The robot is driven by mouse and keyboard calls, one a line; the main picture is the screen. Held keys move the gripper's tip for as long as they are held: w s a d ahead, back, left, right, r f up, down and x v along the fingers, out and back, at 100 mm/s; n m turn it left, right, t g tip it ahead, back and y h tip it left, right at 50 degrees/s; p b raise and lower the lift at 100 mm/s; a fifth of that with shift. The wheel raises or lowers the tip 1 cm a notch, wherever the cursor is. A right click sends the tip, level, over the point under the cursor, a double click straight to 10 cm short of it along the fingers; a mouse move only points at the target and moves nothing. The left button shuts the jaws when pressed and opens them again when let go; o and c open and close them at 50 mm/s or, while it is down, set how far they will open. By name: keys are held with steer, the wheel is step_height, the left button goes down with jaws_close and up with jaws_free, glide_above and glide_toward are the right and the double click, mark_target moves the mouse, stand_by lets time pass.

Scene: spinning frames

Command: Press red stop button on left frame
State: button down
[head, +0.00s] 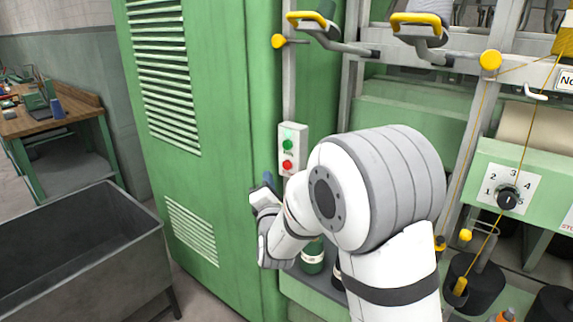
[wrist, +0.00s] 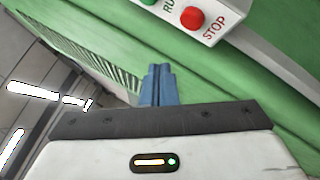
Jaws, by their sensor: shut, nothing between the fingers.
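The red stop button (head: 288,165) sits on the lower part of a pale control box (head: 293,147) on the green frame. A green button (head: 287,133) is above it. In the wrist view the red button (wrist: 192,18) shows at the top, with "STOP" printed beside it. My gripper (wrist: 158,70) has its blue fingers together and empty. In the wrist view the fingertips are below and left of the red button, apart from it. In the head view my gripper (head: 267,178) is left of and slightly below the box, partly hidden by my wrist.
A tall green cabinet (head: 200,110) with vents stands left of the box. A grey metal bin (head: 85,250) is at lower left and a workbench (head: 50,115) behind it. Yellow-topped levers (head: 312,20) jut out above. A numbered dial (head: 508,197) is at right.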

mark_target(287, 165)
steer(key=shift+w+d+b, duration=0.2)
steer(key=shift+w+d, duration=0.5)
steer(key=shift+w, duration=0.2)
steer(key=shift+w+d+b, duration=0.15)
steer(key=shift+w+d, duration=0.55)
steer(key=shift+w, duration=0.2)
steer(key=shift+w+d, duration=0.1)
stand_by(0.7)
steer(key=shift+w+d+b, duration=0.2)
steer(key=shift+b, duration=0.25)
steer(key=shift+w+d+b, duration=0.3)
steer(key=shift+w, duration=0.05)
stand_by(0.6)
stand_by(0.3)
steer(key=shift+s+a+b, duration=0.5)
steer(key=shift+s+a, duration=0.05)
steer(key=shift+s, duration=0.15)
